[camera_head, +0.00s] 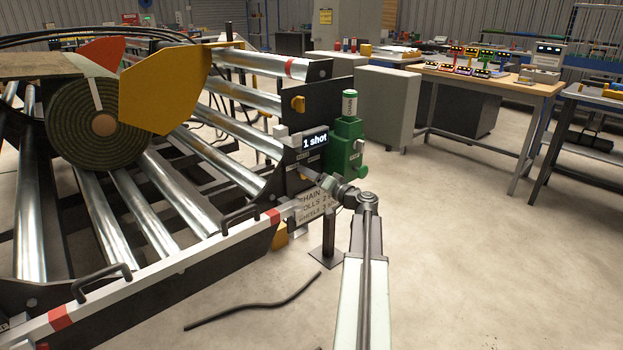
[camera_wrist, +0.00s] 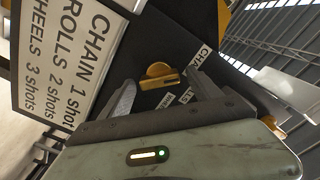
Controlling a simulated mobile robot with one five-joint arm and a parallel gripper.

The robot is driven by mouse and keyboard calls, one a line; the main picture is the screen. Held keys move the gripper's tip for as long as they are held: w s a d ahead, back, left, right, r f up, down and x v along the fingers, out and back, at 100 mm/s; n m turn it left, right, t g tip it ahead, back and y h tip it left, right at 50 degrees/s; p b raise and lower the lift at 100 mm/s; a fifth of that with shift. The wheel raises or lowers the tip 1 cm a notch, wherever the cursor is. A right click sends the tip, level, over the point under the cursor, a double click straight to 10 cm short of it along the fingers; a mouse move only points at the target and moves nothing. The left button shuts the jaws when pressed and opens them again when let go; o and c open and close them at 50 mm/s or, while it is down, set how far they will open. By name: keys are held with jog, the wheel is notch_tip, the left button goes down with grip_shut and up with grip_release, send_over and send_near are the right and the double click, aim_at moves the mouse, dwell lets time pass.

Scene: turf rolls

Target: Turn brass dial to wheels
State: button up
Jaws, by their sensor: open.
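The brass dial (camera_wrist: 160,75) sits on a dark panel in the wrist view, ahead of and between my open fingers (camera_wrist: 160,84), with no clear contact. A label reading CHAIN (camera_wrist: 201,58) is to its right, and smaller labels lie below it, partly hidden by a finger. I cannot tell which label the dial points to. In the head view my gripper (camera_head: 322,181) is at the panel below a display reading "1 shot" (camera_head: 315,140); the dial cannot be made out there.
A white sign (camera_wrist: 66,62) lists CHAIN 1 shot, ROLLS 2 shots, WHEELS 3 shots. A green pump unit (camera_head: 347,146) stands right beside the panel. The roller machine (camera_head: 195,205) carries a turf roll (camera_head: 97,122). A black hose (camera_head: 255,308) lies on the floor; floor at right is clear.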

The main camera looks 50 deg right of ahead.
jog(key=c, duration=1.3)
jog(key=shift+s+a, duration=0.1)
jog(key=shift+a, duration=0.15)
jog(key=shift+c, duration=0.3)
jog(key=shift+d, duration=0.2)
jog(key=m, duration=1.7)
jog(key=shift+d+f+m, duration=0.1)
jog(key=shift+f+m, duration=0.1)
jog(key=shift+m, duration=0.2)
